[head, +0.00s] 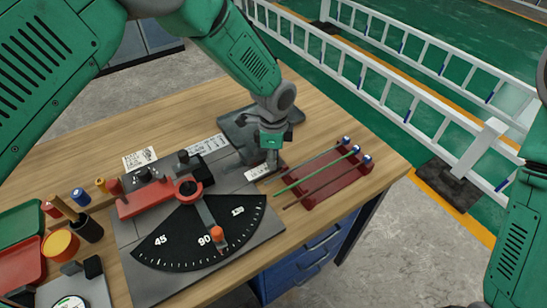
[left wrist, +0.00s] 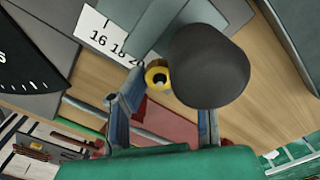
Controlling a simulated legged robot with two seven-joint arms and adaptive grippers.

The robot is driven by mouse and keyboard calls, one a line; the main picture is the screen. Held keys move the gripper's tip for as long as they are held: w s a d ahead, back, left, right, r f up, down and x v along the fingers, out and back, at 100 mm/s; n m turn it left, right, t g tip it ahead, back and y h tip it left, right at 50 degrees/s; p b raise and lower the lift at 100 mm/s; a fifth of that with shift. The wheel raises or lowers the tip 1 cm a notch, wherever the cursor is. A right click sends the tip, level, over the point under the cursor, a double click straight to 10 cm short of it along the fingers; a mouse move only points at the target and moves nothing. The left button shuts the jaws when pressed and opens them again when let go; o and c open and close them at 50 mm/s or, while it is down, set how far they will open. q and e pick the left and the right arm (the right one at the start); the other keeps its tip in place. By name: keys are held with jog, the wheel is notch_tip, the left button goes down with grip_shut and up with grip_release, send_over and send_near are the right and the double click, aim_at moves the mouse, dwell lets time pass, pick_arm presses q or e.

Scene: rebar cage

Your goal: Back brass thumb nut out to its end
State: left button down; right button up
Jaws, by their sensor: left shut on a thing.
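The brass thumb nut (left wrist: 157,75) shows in the left wrist view as a small yellow ring with a dark hole. It sits between the fingers of my left gripper (left wrist: 165,100), close against the left-hand finger. A dark rounded knob (left wrist: 208,65) covers the tip of the other finger. My left gripper is shut on the nut. In the head view my left gripper (head: 272,158) points down at the right side of a grey metal device (head: 238,128) on the bench. The nut is too hidden to make out there. My right gripper is out of view.
A dark red rack (head: 340,181) with several thin rods stands just right of the gripper. An angle plate (head: 160,255) with a red fence and lever lies to the left. Cups and trays (head: 20,255) crowd the far left.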

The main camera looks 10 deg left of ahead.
pick_arm(q)
jog(key=shift+w+r, duration=0.15)
jog(key=shift+w, duration=0.05)
dwell(0.4)
jog(key=c, duration=1.4)
grip_release()
jog(key=shift+c, duration=0.2)
jog(key=shift+o, duration=0.7)
notch_tip(320, 180, up, 12)
jog(key=shift+f, duration=0.2)
jog(key=shift+d, duration=0.2)
